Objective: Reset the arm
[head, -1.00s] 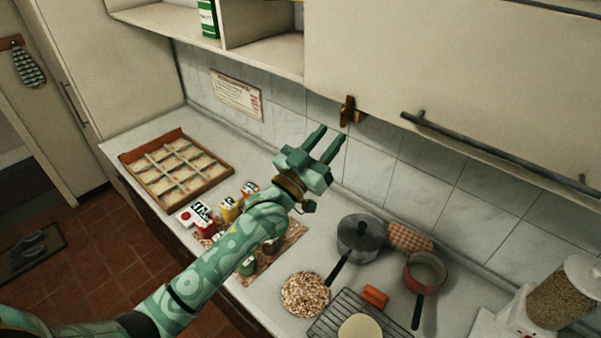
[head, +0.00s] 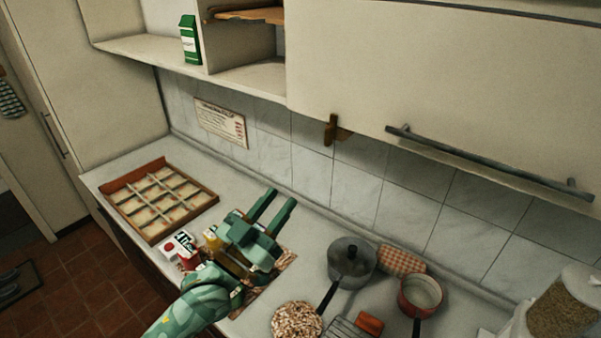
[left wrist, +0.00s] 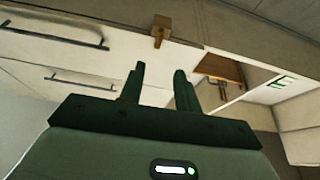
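In the left wrist view the same gripper (left wrist: 160,88) is open and empty, facing the upper cabinets and a wooden peg (left wrist: 160,30). My right gripper is not in view.
A wooden divided tray (head: 205,197) lies at the counter's left. A grey lidded pot (head: 352,264), a red pan (head: 422,294) and a pebbled round mat (head: 297,321) are at right. The cabinet (head: 450,80) overhangs the counter. A green carton (head: 190,42) stands on the open shelf.

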